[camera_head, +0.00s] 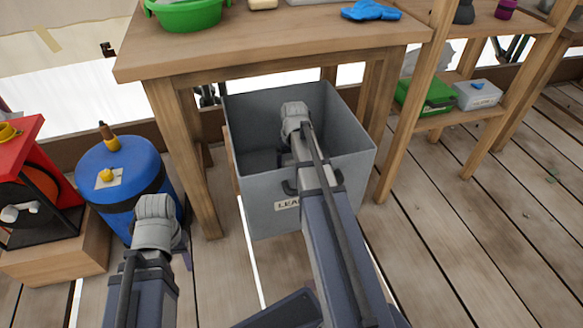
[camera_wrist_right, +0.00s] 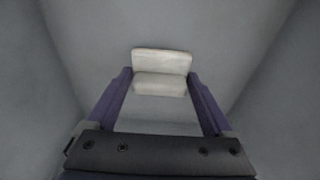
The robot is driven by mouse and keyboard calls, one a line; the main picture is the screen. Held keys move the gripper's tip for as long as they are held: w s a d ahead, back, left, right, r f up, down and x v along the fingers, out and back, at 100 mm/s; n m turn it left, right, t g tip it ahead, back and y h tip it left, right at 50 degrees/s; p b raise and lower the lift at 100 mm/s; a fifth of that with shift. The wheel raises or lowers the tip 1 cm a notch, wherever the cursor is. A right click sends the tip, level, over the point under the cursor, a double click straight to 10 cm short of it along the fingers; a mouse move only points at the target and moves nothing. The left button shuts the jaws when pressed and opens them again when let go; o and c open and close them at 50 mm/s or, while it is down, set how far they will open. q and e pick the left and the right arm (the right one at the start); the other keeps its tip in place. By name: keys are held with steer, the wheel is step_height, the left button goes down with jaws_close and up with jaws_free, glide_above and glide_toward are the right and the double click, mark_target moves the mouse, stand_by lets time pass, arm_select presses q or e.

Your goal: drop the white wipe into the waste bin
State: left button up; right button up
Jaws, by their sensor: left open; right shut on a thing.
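The waste bin (camera_head: 258,196) is a grey open-topped box with a partly hidden label, standing on the floor in front of the wooden table. My right arm reaches over its front wall, and its wrist is above the opening. My right gripper (camera_wrist_right: 160,84) is shut on the white wipe (camera_wrist_right: 162,60), a folded pale piece between the two purple fingers. Grey bin walls surround it in the right wrist view. In the head view the wipe and the right fingers are hidden behind my arm. My left gripper (camera_head: 187,256) is open, mostly hidden by its wrist, left of the bin.
The wooden table (camera_head: 200,66) holds a green basin (camera_head: 186,14) and a blue cloth (camera_head: 371,11). A blue drum (camera_head: 112,172) and a red-framed reel (camera_head: 30,180) stand at the left. Shelves (camera_head: 440,119) with boxes stand right of the bin.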

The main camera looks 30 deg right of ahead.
steer(key=shift+r, duration=0.1)
steer(key=shift+f+b, duration=0.6)
steer(key=shift+f, duration=0.05)
steer(key=o, duration=0.9)
steer(key=shift+r, duration=0.15)
steer(key=r+p, duration=0.4)
steer(key=s+r+p, duration=0.1)
steer(key=r+p, duration=0.3)
steer(key=p, duration=0.1)
steer(key=r+p, duration=0.4)
steer(key=r, duration=0.1)
steer(key=shift+s+a, duration=0.15)
steer(key=shift+s, duration=0.1)
steer(key=shift+a, duration=0.1)
